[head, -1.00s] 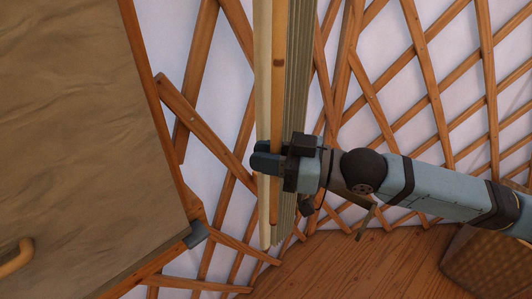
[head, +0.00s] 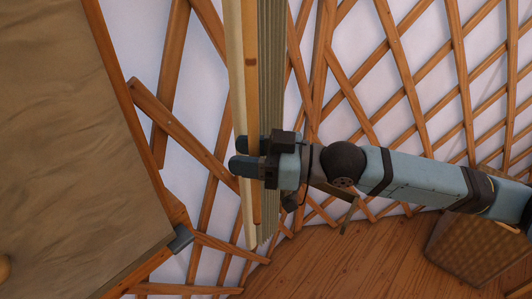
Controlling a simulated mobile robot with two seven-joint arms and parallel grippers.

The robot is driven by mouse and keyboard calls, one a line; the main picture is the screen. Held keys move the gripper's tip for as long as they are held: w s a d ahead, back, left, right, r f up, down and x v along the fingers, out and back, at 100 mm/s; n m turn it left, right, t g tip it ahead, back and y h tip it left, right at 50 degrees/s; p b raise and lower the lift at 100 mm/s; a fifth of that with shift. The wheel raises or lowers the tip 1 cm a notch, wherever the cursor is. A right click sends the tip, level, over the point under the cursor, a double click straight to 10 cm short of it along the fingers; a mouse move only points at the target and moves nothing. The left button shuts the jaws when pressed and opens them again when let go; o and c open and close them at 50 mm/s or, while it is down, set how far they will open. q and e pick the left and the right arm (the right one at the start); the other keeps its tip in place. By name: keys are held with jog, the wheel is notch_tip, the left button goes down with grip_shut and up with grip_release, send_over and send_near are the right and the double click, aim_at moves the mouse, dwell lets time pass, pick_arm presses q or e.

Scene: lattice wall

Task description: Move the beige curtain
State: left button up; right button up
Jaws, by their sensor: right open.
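The beige curtain appears as a narrow, pleated grey-beige strip (head: 271,75) hanging upright near the middle of the head view. A pale cream strip and an orange-brown wooden strip run along its left edge. My right gripper (head: 246,155) reaches in from the right at the height of the strips' lower half. Its dark fingers are open and cross the strips, pointing left. The gripper body hides part of the curtain, and I cannot tell whether the fingers touch it. My left gripper is not in view.
A brown panel (head: 70,150) with a wooden frame fills the left side. A wooden lattice wall (head: 395,55) with white behind it spans the back. A woven box (head: 470,250) stands at the lower right. The wooden floor (head: 330,265) is clear between.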

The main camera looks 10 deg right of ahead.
jog(key=b+v, duration=0.2)
jog(key=v, duration=1.2)
jog(key=shift+b, duration=0.3)
jog(key=shift+a, duration=0.1)
